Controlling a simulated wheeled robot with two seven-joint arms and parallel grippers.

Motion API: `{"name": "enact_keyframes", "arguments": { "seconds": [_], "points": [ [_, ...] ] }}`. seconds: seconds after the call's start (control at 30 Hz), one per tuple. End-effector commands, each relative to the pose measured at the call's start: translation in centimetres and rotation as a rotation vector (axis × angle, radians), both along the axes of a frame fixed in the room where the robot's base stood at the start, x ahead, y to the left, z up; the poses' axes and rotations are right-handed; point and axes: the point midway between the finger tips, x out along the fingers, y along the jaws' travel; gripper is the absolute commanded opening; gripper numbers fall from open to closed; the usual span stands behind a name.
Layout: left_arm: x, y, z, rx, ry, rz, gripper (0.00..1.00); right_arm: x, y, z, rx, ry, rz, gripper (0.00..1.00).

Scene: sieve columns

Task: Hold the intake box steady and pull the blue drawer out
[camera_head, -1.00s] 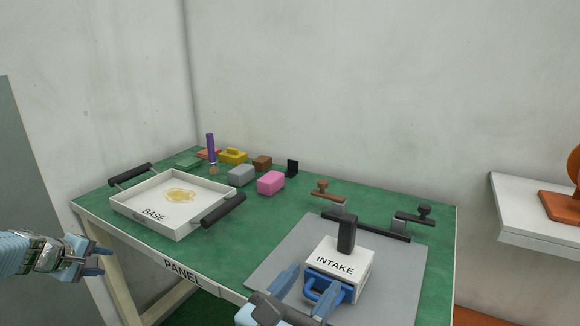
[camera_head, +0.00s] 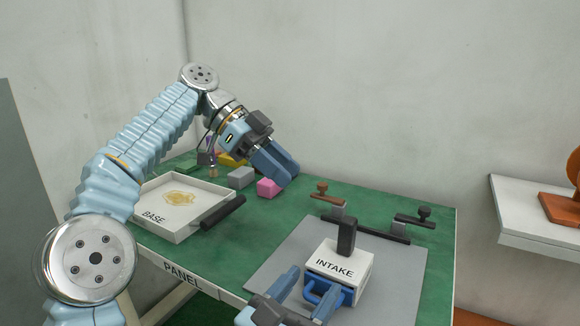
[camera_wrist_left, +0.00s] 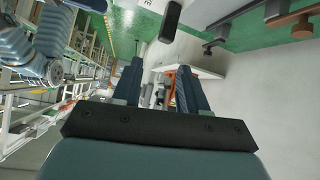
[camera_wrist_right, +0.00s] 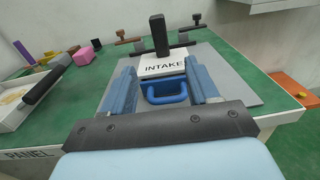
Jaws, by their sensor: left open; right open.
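The white intake box (camera_head: 352,262) stands on a grey mat (camera_head: 275,262), with a black upright handle (camera_head: 346,236) on its top. The blue drawer (camera_head: 346,293) with its loop handle is in the box's front face; it shows clearly in the right wrist view (camera_wrist_right: 165,93). My right gripper (camera_head: 307,292) is open in front of the drawer, its fingers on either side of the loop handle with nothing clamped. My left gripper (camera_head: 286,176) is open and empty, raised above the table, to the left of and behind the box. The box handle (camera_wrist_left: 171,22) shows at the top of the left wrist view.
A dark bar with two knobbed clamps (camera_head: 372,228) lies behind the box. The white BASE tray (camera_head: 170,227) with black grips is at left. Pink (camera_head: 267,188) and grey (camera_head: 240,177) blocks lie near my left gripper. Green table is free between tray and mat.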

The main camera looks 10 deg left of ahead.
Motion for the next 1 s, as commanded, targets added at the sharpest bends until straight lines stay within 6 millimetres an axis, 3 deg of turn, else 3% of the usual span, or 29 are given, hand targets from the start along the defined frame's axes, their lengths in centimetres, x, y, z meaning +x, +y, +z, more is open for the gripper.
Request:
{"name": "enact_keyframes", "arguments": {
  "seconds": [0.1, 0.27, 0.7, 1.0],
  "points": [
    [-1.3, -1.7, 0.7, -0.004, -0.068, -0.149, 0.43, 0.1, 0.0, 0.0, 0.000, 0.000, 0.000, 0.60],
    [-1.9, -2.1, 1.0, -0.006, -0.093, -0.202, 0.43, 1.2, -0.5, 0.0, 0.000, 0.001, -0.003, 0.60],
    [-1.8, -2.1, 1.0, -0.006, -0.090, -0.196, 0.43, 9.6, -3.7, 0.0, 0.000, 0.001, -0.004, 0.60],
    [-1.8, -2.0, 1.0, -0.006, -0.089, -0.195, 0.43, 12.7, -4.8, 0.0, 0.000, 0.000, 0.000, 0.60]
  ]
}}
